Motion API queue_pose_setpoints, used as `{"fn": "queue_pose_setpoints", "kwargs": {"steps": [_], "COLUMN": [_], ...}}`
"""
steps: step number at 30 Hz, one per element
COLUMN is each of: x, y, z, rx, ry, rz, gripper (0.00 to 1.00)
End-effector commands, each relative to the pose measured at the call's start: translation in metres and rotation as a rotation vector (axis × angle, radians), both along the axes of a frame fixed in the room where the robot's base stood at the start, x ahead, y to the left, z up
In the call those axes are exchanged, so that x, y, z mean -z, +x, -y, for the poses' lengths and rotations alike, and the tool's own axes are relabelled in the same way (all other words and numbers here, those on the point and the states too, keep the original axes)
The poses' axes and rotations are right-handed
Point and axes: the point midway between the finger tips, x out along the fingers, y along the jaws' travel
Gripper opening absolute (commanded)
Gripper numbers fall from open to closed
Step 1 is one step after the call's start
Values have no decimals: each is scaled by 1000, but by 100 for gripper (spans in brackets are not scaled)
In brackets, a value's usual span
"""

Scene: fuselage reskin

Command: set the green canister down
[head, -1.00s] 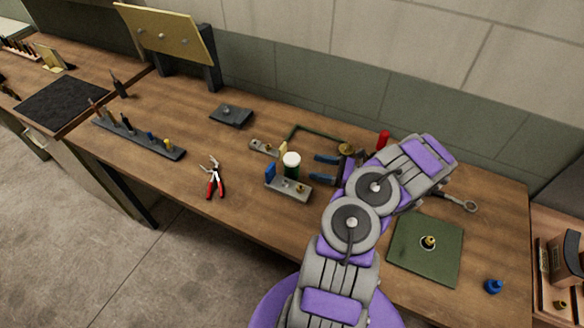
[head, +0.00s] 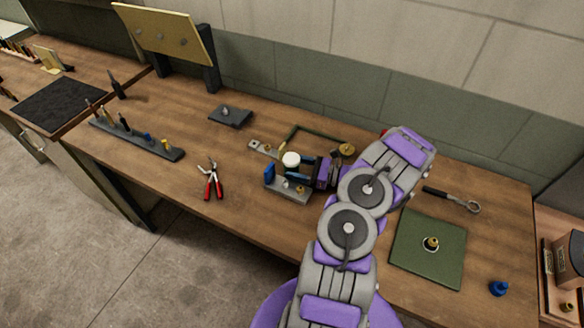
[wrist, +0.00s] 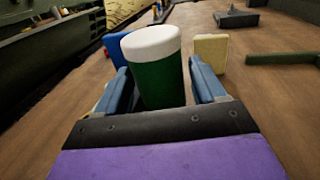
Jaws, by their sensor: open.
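The green canister (wrist: 158,82) with a white lid stands upright between the two blue fingers of my gripper (wrist: 160,92) in the wrist view. A small gap shows between the canister and the right finger; contact on the left cannot be told. My gripper is open around it. In the head view the canister's white lid (head: 291,159) shows by the grey fixture plate (head: 290,191), and my gripper (head: 303,168) reaches it from the right. The canister's base is hidden in both views.
A blue block (head: 269,173) stands at the fixture's left end. A dark green bracket (head: 312,133) lies behind. Red pliers (head: 211,183) lie to the left. A green mat (head: 428,254) and a wrench (head: 452,198) are at right. Open wood lies left of the pliers.

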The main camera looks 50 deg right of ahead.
Motion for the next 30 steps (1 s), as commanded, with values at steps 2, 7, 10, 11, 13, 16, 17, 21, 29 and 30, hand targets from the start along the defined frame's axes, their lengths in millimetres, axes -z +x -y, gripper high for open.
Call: {"fn": "queue_pose_setpoints", "kwargs": {"steps": [2,7,10,11,13,16,17,21,29,30], "x": [0,0,0,0,0,0,0,0,-14,-20], "y": [0,0,0,0,-1,-1,-1,-1,0,0], "z": [0,0,0,0,0,0,0,0,0,0], "rx": [0,0,0,0,0,0,0,0,1,1], "ry": [0,0,0,0,0,0,0,1,1,1], "rz": [0,0,0,0,0,0,0,0,2,3], "gripper": [70,56,47,44,37,27,24,16,16,16]}}
